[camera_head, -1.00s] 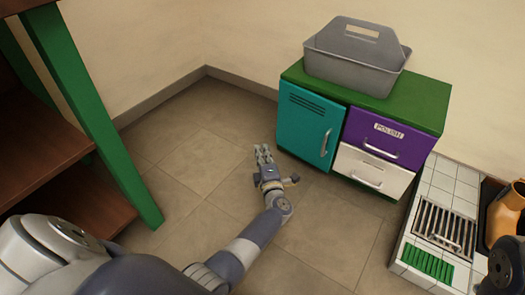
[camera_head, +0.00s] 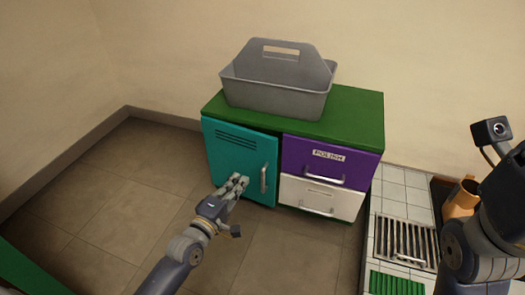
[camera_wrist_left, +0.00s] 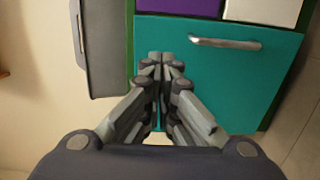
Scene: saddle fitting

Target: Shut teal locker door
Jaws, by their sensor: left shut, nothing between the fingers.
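The teal locker door (camera_head: 235,150) is at the left of the low cabinet, with dark vent slots and a silver upright handle (camera_head: 263,180) near its right edge. A thin dark gap shows along that edge; the door looks nearly flush, but I cannot tell if it is fully shut. My left gripper (camera_head: 239,182) is in front of the door's lower part, left of the handle, its fingers together and empty. In the left wrist view the shut fingers (camera_wrist_left: 162,62) overlap the teal door (camera_wrist_left: 235,85); contact is unclear. My right gripper is out of view.
The green cabinet top (camera_head: 350,120) bears a grey caddy (camera_head: 275,97). Right of the door are a purple drawer (camera_head: 300,155) and a white drawer (camera_head: 300,190). A tiled counter (camera_head: 400,195) with a grate stands at right. Floor left of the cabinet is clear.

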